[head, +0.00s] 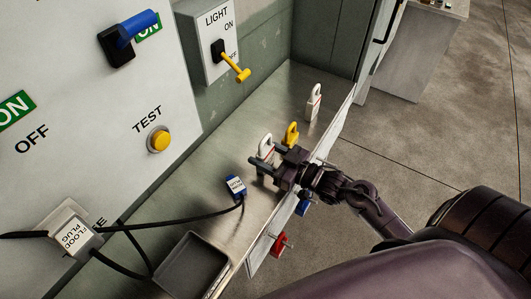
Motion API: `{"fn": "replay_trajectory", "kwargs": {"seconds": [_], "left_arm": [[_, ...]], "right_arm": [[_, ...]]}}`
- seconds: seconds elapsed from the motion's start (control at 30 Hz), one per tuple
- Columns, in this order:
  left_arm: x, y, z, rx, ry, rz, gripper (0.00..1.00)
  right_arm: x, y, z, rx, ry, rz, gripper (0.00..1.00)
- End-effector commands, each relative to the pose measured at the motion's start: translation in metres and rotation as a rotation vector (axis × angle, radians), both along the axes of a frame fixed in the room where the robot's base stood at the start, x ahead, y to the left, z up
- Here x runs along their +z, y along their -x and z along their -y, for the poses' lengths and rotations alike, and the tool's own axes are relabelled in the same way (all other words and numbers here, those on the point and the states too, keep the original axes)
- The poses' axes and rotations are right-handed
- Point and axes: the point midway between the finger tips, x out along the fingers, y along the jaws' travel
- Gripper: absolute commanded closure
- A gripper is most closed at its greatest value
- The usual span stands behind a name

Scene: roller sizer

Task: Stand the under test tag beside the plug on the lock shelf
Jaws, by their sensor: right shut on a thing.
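My right gripper (265,160) comes in from the right over the shelf and is shut on a white tag (266,146) with a hole at its top and a red line. Its wording is too small to read, so I cannot tell if it is the under test tag. A blue plug (236,187) with a white label and black cable lies on the grey metal lock shelf (205,205), left of and nearer than the gripper. A similar white tag (313,103) stands farther back. My left gripper is not in view.
A yellow padlock-like piece (291,134) stands just behind the gripper. A grey tray (190,268) sits at the near end. Blue (303,204) and red (279,245) pieces hang at the shelf's front edge. The panel with the yellow TEST button (159,140) rises at left.

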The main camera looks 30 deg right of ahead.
Motion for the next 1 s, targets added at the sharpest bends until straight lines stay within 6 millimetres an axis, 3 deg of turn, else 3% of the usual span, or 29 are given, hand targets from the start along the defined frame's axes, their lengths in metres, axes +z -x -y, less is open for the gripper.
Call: {"fn": "replay_trajectory", "kwargs": {"seconds": [0.2, 0.23, 0.4, 0.73, 1.0], "left_arm": [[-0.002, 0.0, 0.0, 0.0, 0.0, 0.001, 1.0], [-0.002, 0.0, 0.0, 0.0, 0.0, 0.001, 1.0], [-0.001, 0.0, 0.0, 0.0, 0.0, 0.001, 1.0], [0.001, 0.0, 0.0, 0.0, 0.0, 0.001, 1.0], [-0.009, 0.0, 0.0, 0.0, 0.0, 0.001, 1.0]], "right_arm": [[-0.003, 0.0, 0.0, 0.0, 0.0, 0.0, 0.72], [-0.003, 0.0, 0.0, 0.0, -0.001, -0.001, 0.45], [-0.002, 0.0, 0.0, 0.0, -0.001, -0.001, 0.26], [0.002, 0.001, 0.0, 0.0, 0.001, -0.001, 0.26], [-0.003, 0.04, 0.022, 0.0, 0.001, -0.006, 0.26]]}}
